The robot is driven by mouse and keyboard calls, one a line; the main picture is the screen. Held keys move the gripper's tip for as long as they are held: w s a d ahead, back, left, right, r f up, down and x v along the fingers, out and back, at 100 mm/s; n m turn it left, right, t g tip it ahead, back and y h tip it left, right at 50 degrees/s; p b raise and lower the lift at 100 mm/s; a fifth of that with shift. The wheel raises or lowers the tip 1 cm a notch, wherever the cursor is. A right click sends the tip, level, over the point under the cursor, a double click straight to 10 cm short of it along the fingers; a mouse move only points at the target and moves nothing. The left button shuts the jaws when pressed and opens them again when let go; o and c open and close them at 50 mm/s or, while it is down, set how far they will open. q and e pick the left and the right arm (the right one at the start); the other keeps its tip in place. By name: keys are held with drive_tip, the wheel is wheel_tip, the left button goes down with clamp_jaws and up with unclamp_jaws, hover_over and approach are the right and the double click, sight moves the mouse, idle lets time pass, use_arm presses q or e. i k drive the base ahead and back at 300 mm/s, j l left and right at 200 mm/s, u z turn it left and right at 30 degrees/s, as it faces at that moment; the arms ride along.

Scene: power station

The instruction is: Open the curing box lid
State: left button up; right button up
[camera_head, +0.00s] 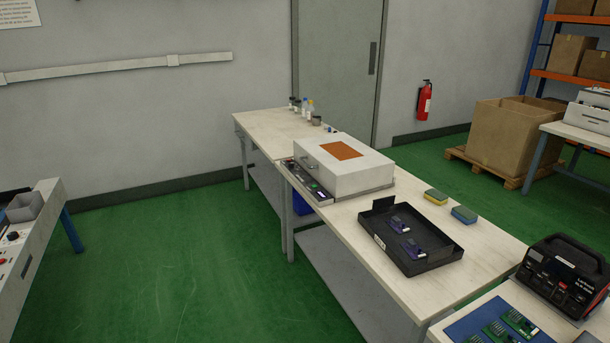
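The curing box (348,178) is a white box on the long workbench, in the middle of the head view. Its lid (370,161) is closed, with an orange-brown square patch (342,150) on top. A small handle shows on its left front side (309,160). A control panel (306,182) with buttons runs along its front left edge. Neither of my grippers is in view.
A black tray (450,258) with small dark parts and two sponges (436,196) (464,214) lie on the bench right of the box. Bottles (310,108) stand behind it. A black device (566,276) stands at the lower right. Green floor (170,265) left of the bench is clear.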

sight(344, 166)
drive_tip(key=i+j+z, duration=0.25)
drive_tip(key=j+z, duration=0.1)
drive_tip(key=z, duration=0.15)
drive_tip(key=i+j+z, duration=0.85)
drive_tip(key=i+j, duration=0.2)
drive_tip(key=j, duration=0.15)
drive_tip(key=i+j, duration=0.45)
drive_tip(key=j, duration=0.25)
drive_tip(key=z, duration=0.05)
